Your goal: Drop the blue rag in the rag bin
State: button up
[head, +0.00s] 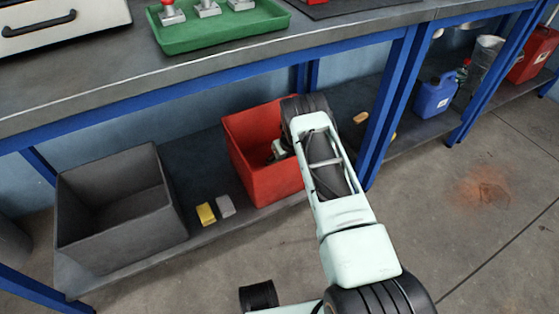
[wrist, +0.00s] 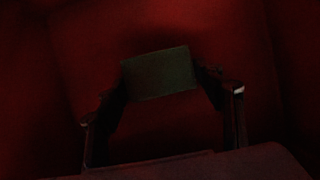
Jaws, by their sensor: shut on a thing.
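The red bin (head: 275,185) stands on the lower shelf under the bench, in the middle of the head view. My arm reaches down into it, and part of my gripper (head: 279,150) shows inside its opening. In the wrist view, dark red walls and floor (wrist: 85,35) surround my gripper (wrist: 160,85). Its fingers are shut on a small rectangular piece, which I take to be the blue rag (wrist: 158,72). It looks dark grey-green in the dim light, so its true colour is hard to tell. The rag is hidden in the head view.
An open grey bin (head: 120,225) stands left on the same shelf. A yellow block (head: 206,214) and a grey block (head: 225,206) lie between the bins. A blue bench leg (head: 388,120) rises just right of my arm. A blue jug (head: 435,96) stands farther right.

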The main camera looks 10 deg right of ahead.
jog(key=shift+f, duration=0.5)
jog(key=o, duration=1.1)
jog(key=shift+r, duration=0.6)
jog(key=p+v, duration=0.4)
jog(key=v, duration=0.8)
jog(key=shift+p, duration=0.35)
jog(key=shift+r, duration=0.1)
